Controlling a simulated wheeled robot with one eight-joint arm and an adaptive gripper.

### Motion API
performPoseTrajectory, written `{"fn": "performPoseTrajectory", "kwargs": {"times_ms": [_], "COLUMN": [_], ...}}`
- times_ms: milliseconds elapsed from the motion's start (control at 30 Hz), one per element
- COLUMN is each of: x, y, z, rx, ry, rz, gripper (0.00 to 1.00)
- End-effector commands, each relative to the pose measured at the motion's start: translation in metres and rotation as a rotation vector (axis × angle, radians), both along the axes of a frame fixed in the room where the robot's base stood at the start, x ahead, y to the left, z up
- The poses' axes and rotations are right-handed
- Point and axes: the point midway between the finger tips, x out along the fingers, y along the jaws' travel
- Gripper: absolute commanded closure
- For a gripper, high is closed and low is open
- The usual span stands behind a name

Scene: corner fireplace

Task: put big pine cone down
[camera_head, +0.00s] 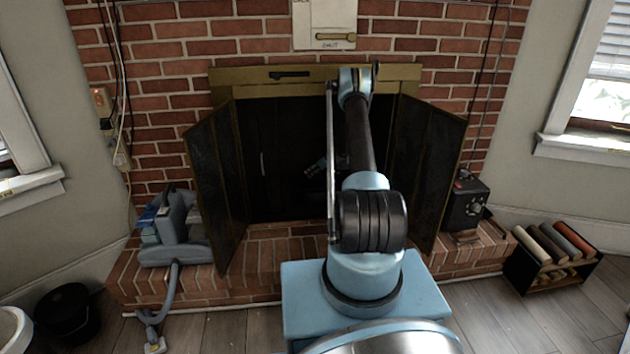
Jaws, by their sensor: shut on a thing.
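My arm rises in the middle of the view and reaches toward the open fireplace (282,150). My gripper (314,169) shows small and dim inside the firebox opening, partly hidden by my own arm link. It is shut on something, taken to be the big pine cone. The cone itself cannot be made out against the dark firebox. I cannot tell whether it touches the firebox floor.
Two dark fireplace doors, left (217,180) and right (438,165), stand open beside the opening. The brick hearth (262,262) holds a grey-blue vacuum-like device (175,235) and a black box (464,204). A rack of rolls (552,262) stands right; a black bucket (68,318) left.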

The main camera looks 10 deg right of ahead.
Motion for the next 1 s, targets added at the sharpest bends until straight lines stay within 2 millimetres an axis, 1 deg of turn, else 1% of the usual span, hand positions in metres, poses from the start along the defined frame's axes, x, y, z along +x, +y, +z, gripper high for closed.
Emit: {"fn": "performPoseTrajectory", "kwargs": {"times_ms": [167,300,400,767,800,833,867,1000], "x": [0.000,0.000,0.000,0.000,0.000,0.000,0.000,0.000], "y": [0.000,0.000,0.000,-0.001,-0.001,-0.001,-0.001,-0.001], "z": [-0.011,-0.028,-0.037,-0.040,-0.040,-0.040,-0.040,-0.040], "rx": [0.000,0.000,0.000,0.000,0.000,0.000,0.000,0.000], "ry": [0.000,0.001,0.000,0.000,0.000,0.000,0.000,0.000], "rz": [0.000,-0.001,-0.001,-0.001,-0.001,-0.001,-0.001,-0.001], "gripper": [0.77,0.77,0.77,0.77,0.44,0.37,0.33,0.33]}}
